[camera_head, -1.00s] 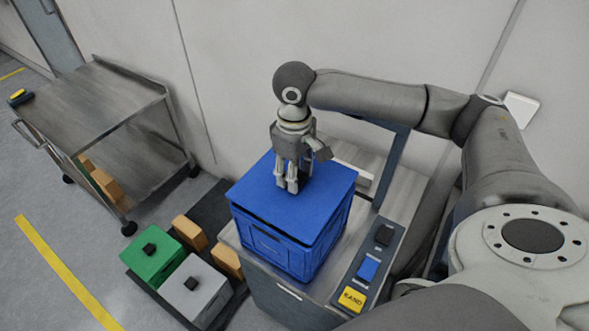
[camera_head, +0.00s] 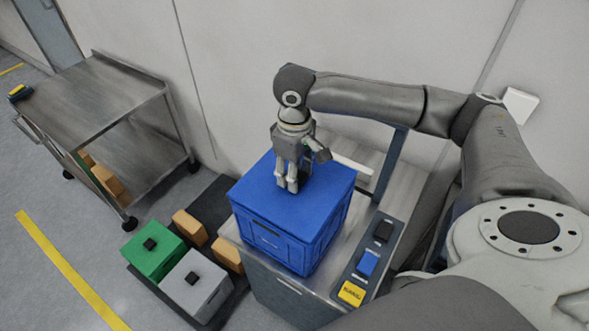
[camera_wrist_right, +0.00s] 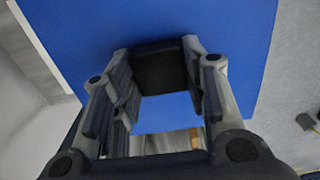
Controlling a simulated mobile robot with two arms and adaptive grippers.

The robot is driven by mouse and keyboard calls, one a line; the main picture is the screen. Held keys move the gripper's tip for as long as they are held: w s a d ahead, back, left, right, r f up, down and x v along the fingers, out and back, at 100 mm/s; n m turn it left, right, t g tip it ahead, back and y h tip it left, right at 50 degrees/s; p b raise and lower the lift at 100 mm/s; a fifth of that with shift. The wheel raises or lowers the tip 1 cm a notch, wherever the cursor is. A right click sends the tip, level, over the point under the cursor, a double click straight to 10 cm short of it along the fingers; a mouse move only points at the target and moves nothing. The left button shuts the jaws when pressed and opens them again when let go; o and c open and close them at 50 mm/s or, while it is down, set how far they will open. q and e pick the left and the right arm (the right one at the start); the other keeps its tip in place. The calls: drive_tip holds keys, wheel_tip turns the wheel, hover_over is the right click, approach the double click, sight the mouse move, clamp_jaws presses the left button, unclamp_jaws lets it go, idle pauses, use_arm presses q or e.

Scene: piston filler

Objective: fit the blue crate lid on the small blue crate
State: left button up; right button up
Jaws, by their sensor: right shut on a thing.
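The small blue crate (camera_head: 271,245) stands on a grey metal-topped cabinet in the head view. The flat blue crate lid (camera_head: 265,191) lies over its top, roughly lined up with the rim; I cannot tell whether it is fully seated. My right gripper (camera_head: 291,186) points down at the middle of the lid. In the right wrist view, its fingers (camera_wrist_right: 160,72) are shut on the lid's black knob (camera_wrist_right: 159,68), with the blue lid (camera_wrist_right: 215,25) spread around it. The knob is hidden in the head view. My left gripper is not in view.
A panel with black, blue and yellow (camera_head: 352,293) buttons lies right of the crate. Green (camera_head: 152,258) and grey (camera_head: 187,296) boxes with black knobs stand lower left beside orange blocks (camera_head: 190,227). A metal cart (camera_head: 95,95) stands at left; a wall is behind.

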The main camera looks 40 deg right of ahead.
idle(0.3)
drive_tip(key=shift+f+p, duration=0.25)
drive_tip(key=shift+p, duration=0.25)
drive_tip(key=o, duration=1.6)
drive_tip(key=shift+f, duration=0.1)
drive_tip(key=shift+o, duration=0.2)
